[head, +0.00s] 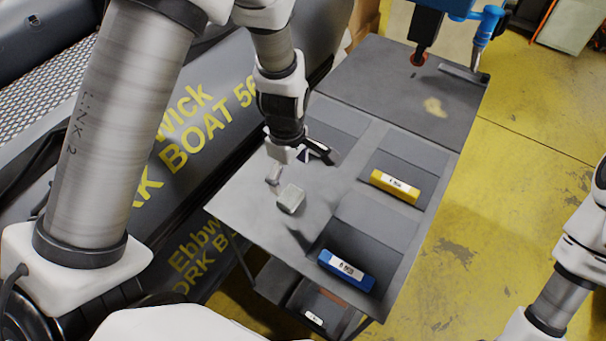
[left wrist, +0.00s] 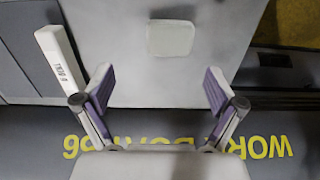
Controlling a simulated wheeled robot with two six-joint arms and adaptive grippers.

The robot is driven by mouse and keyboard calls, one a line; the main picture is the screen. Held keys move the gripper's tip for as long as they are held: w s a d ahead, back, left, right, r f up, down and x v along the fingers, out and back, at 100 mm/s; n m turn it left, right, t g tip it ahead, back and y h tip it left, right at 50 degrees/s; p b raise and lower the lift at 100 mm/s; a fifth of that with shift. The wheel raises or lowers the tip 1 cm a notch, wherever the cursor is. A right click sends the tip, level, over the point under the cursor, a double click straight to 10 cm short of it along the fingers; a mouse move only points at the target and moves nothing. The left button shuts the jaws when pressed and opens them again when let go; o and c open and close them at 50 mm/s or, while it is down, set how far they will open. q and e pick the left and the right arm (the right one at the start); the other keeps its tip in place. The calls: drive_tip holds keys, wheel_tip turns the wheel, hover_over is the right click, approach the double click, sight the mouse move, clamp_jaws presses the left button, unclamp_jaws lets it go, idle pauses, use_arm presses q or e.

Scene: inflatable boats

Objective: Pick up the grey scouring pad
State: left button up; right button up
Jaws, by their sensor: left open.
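The grey scouring pad (head: 291,198) is a small, pale grey block with rounded corners. It lies on the bare left part of the grey table top (head: 239,194). My left gripper (head: 297,168) is just behind it, pointing down, with its fingers apart and nothing between them. In the left wrist view the pad (left wrist: 170,38) shows beyond the two open fingertips (left wrist: 158,84), roughly centred between them and not touching either. My right arm shows at the right edge of the head view, but its gripper is out of the picture.
A yellow labelled block (head: 395,186) and a blue one (head: 346,270) lie in dark recesses on the table's right. A white labelled bar (left wrist: 61,60) lies left of the fingers. A grey inflatable boat (head: 211,151) borders the table's left. A blue tool (head: 488,25) stands behind.

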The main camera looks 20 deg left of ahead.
sight(290, 196)
use_arm(q)
drive_tip(key=s+f, duration=0.1)
drive_tip(key=f, duration=0.1)
drive_tip(key=s+d+f, duration=0.1)
drive_tip(key=shift+s+f, duration=0.15)
drive_tip(key=shift+f, duration=0.25)
drive_tip(key=f, duration=0.3)
drive_tip(key=shift+w+a, duration=0.1)
drive_tip(key=shift+w, duration=0.3)
drive_tip(key=shift+w+a+f, duration=0.1)
drive_tip(key=shift+w+f, duration=0.1)
drive_tip(key=shift+w, duration=0.05)
drive_tip(key=shift+s+r, duration=0.25)
drive_tip(key=shift+s, duration=0.1)
drive_tip(key=c, duration=1)
drive_tip(key=shift+c, duration=0.2)
use_arm(e)
drive_tip(key=shift+s+d+r, duration=0.15)
drive_tip(key=shift+s+r, duration=0.15)
drive_tip(key=shift+s, duration=0.35)
